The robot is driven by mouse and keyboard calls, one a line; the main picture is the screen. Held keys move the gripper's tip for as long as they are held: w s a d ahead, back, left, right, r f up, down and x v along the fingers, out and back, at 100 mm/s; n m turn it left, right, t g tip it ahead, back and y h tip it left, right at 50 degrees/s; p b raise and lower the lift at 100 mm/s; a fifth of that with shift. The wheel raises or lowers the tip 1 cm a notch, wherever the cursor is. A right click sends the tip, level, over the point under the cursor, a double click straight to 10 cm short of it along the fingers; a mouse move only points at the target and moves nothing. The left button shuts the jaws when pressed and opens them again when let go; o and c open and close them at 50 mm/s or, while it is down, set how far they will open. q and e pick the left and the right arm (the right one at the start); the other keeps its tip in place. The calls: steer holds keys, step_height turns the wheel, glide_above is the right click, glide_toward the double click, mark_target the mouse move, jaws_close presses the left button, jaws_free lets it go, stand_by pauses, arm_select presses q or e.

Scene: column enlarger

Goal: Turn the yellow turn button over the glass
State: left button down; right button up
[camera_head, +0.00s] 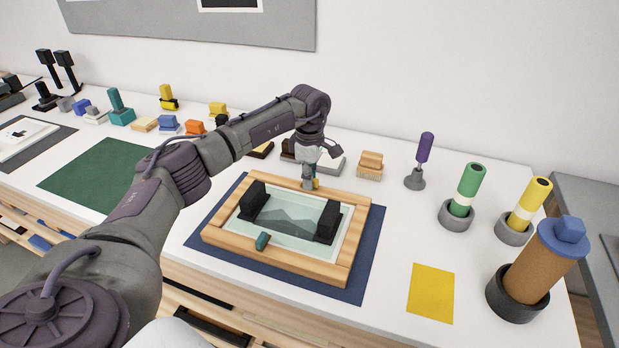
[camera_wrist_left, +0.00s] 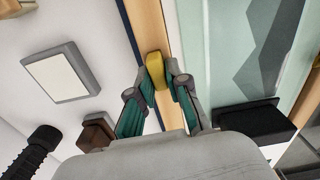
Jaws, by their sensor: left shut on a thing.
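The wooden frame (camera_head: 220,236) lies on a dark blue mat (camera_head: 350,290), with a sheet of glass (camera_head: 290,243) over a grey mountain-like picture inside it. The yellow turn button (camera_wrist_left: 155,70) is on the far rail of the frame. It is mostly hidden by my gripper in the head view, where a small bit of yellow shows (camera_head: 316,184). My left gripper (camera_head: 310,183) reaches down onto the far rail. In the wrist view its teal-padded fingers (camera_wrist_left: 157,83) are shut on the yellow button, one on each side. A teal turn button (camera_head: 262,241) sits on the near rail. My right gripper is not in view.
Two black blocks (camera_head: 252,200) (camera_head: 327,222) stand on the glass, left and right. Several small coloured blocks lie behind the frame. Tubes in round holders (camera_head: 456,216) stand at right. A yellow sheet (camera_head: 431,293) lies at front right.

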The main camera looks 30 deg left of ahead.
arm_select(q)
steer(key=n, duration=0.3)
steer(key=shift+s+d+r+n, duration=0.1)
steer(key=shift+s+n, duration=0.1)
steer(key=shift+n, duration=0.2)
steer(key=n, duration=0.2)
steer(key=n+p, duration=0.1)
steer(key=n, duration=0.1)
steer(key=shift+s+d+n, duration=0.15)
steer(key=shift+n, duration=0.15)
steer(key=n, duration=0.4)
steer(key=shift+d+n, duration=0.25)
steer(key=shift+n, duration=0.05)
steer(key=shift+d+n+p, duration=0.2)
steer(key=shift+n+p, duration=0.35)
steer(key=shift+n, duration=1.55)
steer(key=c, duration=1.1)
jaws_free()
